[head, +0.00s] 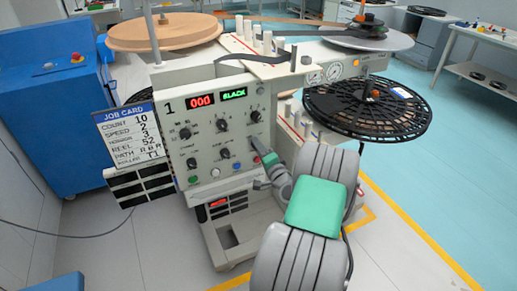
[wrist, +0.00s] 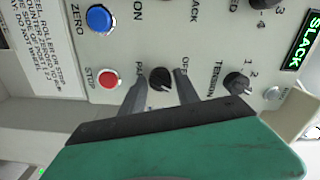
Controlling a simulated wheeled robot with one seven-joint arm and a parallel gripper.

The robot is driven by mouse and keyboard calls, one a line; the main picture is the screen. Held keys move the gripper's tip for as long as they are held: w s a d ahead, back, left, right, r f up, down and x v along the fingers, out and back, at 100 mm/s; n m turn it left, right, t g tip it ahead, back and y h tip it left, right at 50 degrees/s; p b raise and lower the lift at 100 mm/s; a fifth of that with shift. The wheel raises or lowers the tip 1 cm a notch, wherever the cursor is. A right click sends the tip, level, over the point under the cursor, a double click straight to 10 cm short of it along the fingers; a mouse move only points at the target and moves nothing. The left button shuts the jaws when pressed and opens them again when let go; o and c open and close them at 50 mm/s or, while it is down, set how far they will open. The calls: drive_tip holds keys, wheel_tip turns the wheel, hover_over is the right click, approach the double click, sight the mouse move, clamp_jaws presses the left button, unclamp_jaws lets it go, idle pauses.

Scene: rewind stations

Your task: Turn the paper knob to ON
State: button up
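The paper knob (wrist: 160,78) is a small round black knob on the pale control panel (head: 205,110). In the wrist view it sits between the two fingers of my gripper (wrist: 161,85), which are apart, one on each side of it. I cannot tell whether they touch it. A partly hidden label starting "PA" is by the left finger, and "OFF" is by the right one. A small light mark shows on the knob's lower edge; its setting is unclear. In the head view my gripper (head: 258,148) reaches the panel's right side and hides the knob.
The red STOP button (wrist: 109,79) and the TENSION knob (wrist: 237,82) lie on either side of the paper knob. A blue ZERO button (wrist: 99,18) is close too. The green SLACK display (head: 234,93) is higher on the panel. A black reel (head: 345,112) stands at right.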

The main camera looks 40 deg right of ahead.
drive_tip(key=shift+o, duration=1.3)
drive_tip(key=v, duration=0.7)
drive_tip(key=shift+s+b, duration=0.35)
drive_tip(key=shift+s, duration=0.05)
drive_tip(key=shift+a, duration=0.15)
